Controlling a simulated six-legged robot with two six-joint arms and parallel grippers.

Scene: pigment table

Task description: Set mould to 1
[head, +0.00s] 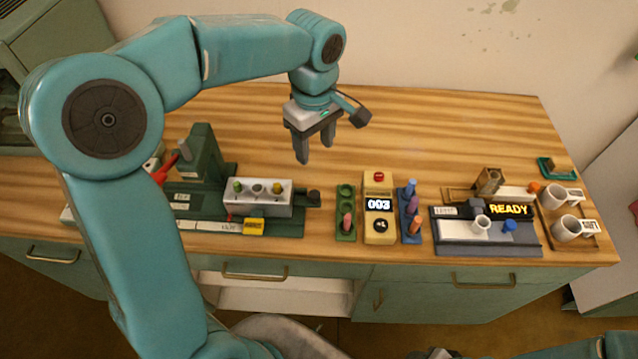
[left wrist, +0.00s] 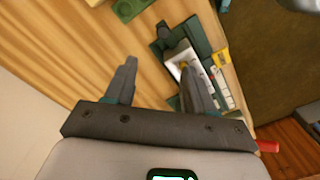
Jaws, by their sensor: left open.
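A pale block with several coloured wells (head: 258,208), which looks like the mould, sits on a dark green sliding base (head: 290,226) at the left of the table. A dark knob (head: 314,198) is at the base's right end. A white scale strip with a yellow tag (head: 254,227) runs along its front; its numbers are too small to read. My left gripper (head: 315,153) is open and empty, above the table, behind and to the right of the block. In the left wrist view the block (left wrist: 176,56) is partly hidden by one finger. My right gripper is not seen.
A green upright press (head: 203,150) with a red handle (head: 163,172) stands left. Right are a green peg holder (head: 345,234), a yellow unit reading 003 (head: 379,222), a blue peg rack (head: 411,236), a station reading READY (head: 510,210) and mugs (head: 565,228). The table's back is clear.

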